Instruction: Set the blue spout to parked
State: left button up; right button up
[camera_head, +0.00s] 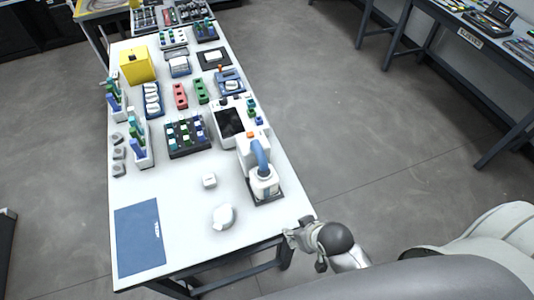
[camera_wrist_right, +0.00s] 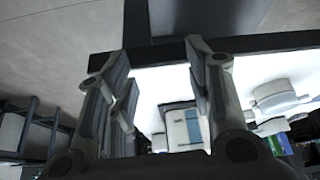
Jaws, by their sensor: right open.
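The blue spout (camera_head: 262,155) is a curved blue piece on a white bottle-like dispenser (camera_head: 265,182), which stands on a dark base near the table's right edge. The spout's upper end lies by the white machine behind it. My right gripper (camera_head: 291,235) is just off the table's front right corner, nearer to me than the dispenser and apart from it. In the right wrist view the right gripper (camera_wrist_right: 158,58) has its fingers spread with nothing between them. My left gripper is not in view.
A white machine with a dark screen (camera_head: 229,122) stands behind the dispenser. A white rounded item (camera_head: 222,216) and a small white block (camera_head: 209,180) lie to the left. A blue mat (camera_head: 139,238) covers the front left corner. Racks, trays and a yellow box (camera_head: 137,65) fill the far half.

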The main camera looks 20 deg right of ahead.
jog(key=w+a+r+m+t, duration=0.1)
jog(key=w+a+r+t, duration=0.1)
jog(key=w+r+t, duration=0.35)
jog(key=m+t+y+p, duration=0.1)
jog(key=t, duration=0.2)
send_near(265, 164)
jog(key=w, duration=0.1)
pick_arm(q)
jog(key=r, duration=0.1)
jog(key=p, duration=0.1)
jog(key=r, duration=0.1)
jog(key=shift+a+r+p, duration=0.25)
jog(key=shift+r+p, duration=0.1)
jog(key=shift+p, duration=0.05)
pick_arm(e)
jog(key=x, duration=1.1)
jog(key=shift+s+f, duration=0.1)
jog(key=shift+c, duration=0.5)
grip_shut()
